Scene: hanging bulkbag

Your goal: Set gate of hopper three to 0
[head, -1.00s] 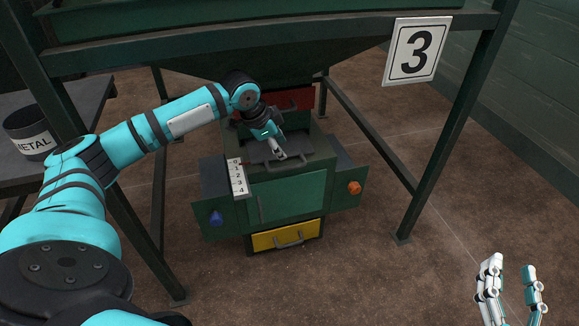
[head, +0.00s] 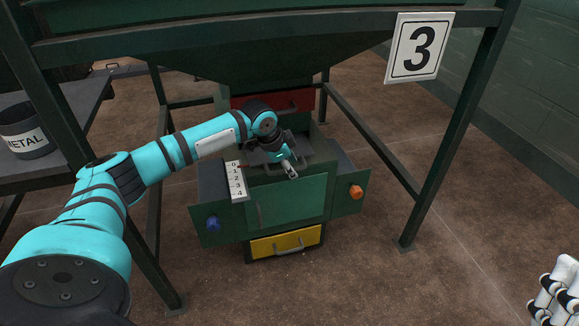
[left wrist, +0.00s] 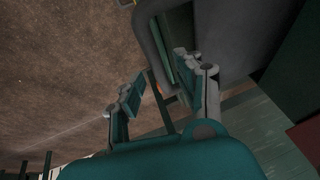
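The hopper three sign (head: 419,47) hangs on the green frame. Below the hopper is a green gate box (head: 292,200) with a white scale strip (head: 236,181) numbered 0 at the far end to 4 at the near end. A grey handle (head: 262,157) shows partly behind my left gripper (head: 290,168), which is over the box top. In the left wrist view my left gripper (left wrist: 160,88) has its fingers apart, with a grey curved bar (left wrist: 150,42) just beyond them. Nothing is clearly held. My right gripper (head: 556,295) is cut off at the bottom right corner.
A blue knob (head: 213,223) and an orange knob (head: 355,192) are on the box's side panels. A yellow drawer (head: 286,243) is below. Frame legs (head: 440,150) stand on both sides. A METAL bin (head: 27,132) is on the left table. The right floor is clear.

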